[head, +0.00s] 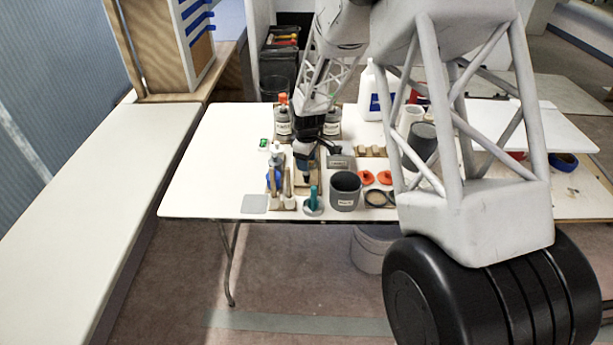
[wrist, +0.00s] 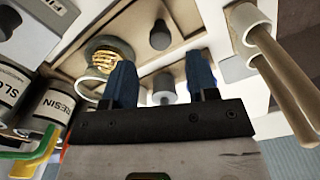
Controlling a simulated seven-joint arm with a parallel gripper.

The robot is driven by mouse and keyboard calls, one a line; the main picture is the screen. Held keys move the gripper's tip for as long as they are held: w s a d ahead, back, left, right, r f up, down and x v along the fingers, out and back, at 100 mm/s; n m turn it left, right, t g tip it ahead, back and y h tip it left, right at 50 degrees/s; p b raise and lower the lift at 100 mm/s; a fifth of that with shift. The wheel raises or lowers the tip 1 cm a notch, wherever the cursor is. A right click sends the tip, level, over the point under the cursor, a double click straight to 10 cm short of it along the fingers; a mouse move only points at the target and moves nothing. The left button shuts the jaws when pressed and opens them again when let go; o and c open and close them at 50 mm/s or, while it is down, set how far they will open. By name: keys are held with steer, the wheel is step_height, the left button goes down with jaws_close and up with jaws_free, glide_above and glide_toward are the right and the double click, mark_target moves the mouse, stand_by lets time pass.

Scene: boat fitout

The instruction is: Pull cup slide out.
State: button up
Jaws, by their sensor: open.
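My gripper (head: 305,165) is low over the wooden fixture on the white table, pointing down. In the wrist view its two blue fingers (wrist: 161,78) are spread apart. A small grey cylindrical knob (wrist: 164,86) shows between the fingers; I cannot tell whether they touch it. Behind it is a pale wooden tray (wrist: 185,50) with a dark round peg (wrist: 160,36). A round cup-like piece with brass rings (wrist: 108,56) sits left of the peg. No part is plainly labelled as the cup slide; this wooden tray may be it.
Bottles labelled RESIN (wrist: 57,103) and SLOW (wrist: 12,92) stand close to the fingers at left. Wooden sticks in a white holder (wrist: 246,20) are at right.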

mark_target(306, 176)
steer(key=shift+f, duration=3.55)
jaws_close()
